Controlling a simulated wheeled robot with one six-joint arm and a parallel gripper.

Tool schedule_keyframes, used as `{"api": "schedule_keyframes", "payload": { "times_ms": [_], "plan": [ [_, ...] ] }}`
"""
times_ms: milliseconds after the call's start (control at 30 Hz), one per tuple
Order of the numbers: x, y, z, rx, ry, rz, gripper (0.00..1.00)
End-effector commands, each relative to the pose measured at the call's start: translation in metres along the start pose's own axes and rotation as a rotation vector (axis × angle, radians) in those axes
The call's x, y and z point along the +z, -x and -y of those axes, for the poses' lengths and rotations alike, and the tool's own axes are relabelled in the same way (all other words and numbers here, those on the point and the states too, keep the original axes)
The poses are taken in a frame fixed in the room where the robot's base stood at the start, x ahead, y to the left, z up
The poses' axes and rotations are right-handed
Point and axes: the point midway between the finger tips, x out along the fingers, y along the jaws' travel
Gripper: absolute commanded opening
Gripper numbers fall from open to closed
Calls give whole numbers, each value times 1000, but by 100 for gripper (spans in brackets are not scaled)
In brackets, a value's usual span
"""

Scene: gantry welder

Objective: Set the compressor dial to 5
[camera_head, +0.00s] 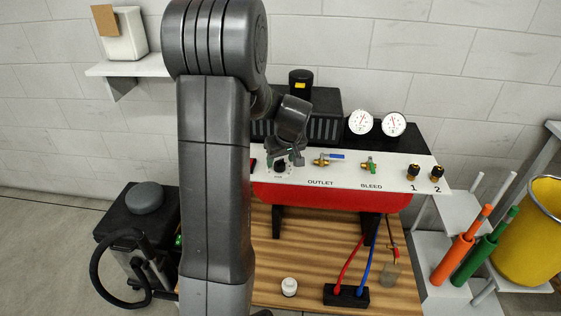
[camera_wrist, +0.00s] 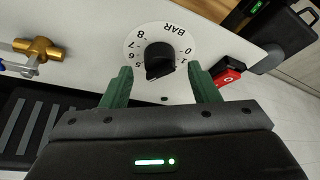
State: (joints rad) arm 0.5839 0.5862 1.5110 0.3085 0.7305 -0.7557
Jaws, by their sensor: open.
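The compressor dial (camera_wrist: 160,60) is a black knob on a round white scale marked BAR, upside down in the wrist view. Digits such as 0, 1, 5, 6 and 8 show around it. I cannot tell for sure which number the knob points at. My gripper (camera_wrist: 161,85) is open, with one green finger on each side below the knob, apart from it and empty. In the head view, the dial (camera_head: 280,167) sits at the left of the white panel (camera_head: 330,172), partly hidden by my gripper (camera_head: 285,159).
A red switch (camera_wrist: 228,73) is beside the dial. A brass outlet valve (camera_head: 321,161) with a blue lever and a bleed valve (camera_head: 368,164) stand to the right. Two gauges (camera_head: 360,122) are behind the panel. The red tank (camera_head: 330,196) is below it.

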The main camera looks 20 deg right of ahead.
Motion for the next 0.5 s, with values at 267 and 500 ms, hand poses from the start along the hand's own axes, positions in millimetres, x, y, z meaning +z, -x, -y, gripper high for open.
{"api": "schedule_keyframes", "payload": {
  "times_ms": [267, 500],
  "plan": [
    [0, 62, -1, 4, 1, -4, 55],
    [0, 106, -1, 2, 0, -3, 55]
  ]
}}
